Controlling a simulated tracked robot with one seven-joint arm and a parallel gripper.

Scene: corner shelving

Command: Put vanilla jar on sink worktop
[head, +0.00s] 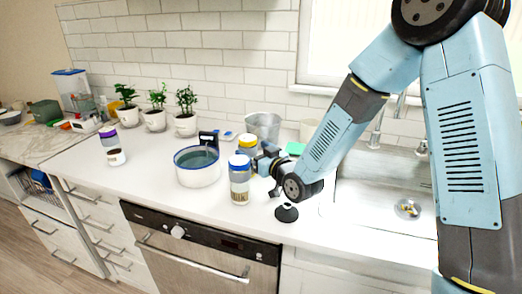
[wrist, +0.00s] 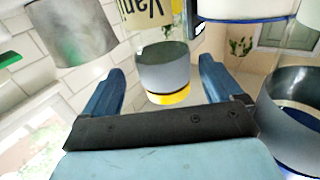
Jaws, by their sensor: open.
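The vanilla jar (head: 247,141) has a yellow lid and stands on the white worktop (head: 145,165), mostly hidden behind a blue-lidded jar (head: 239,182). In the wrist view, the vanilla jar (wrist: 165,72) appears upside down, with part of a yellow label reading "Vani". My gripper (head: 262,161) is at the right of the two jars, low over the worktop. It is open, and in the wrist view its fingers (wrist: 162,80) lie on either side of the jar's upper part, with visible gaps. The sink (head: 385,200) is to the right, partly hidden by my arm.
A blue-rimmed pot (head: 198,175) stands left of the jars. A grey metal container (head: 263,126) is behind them. Potted plants (head: 186,125) line the wall.

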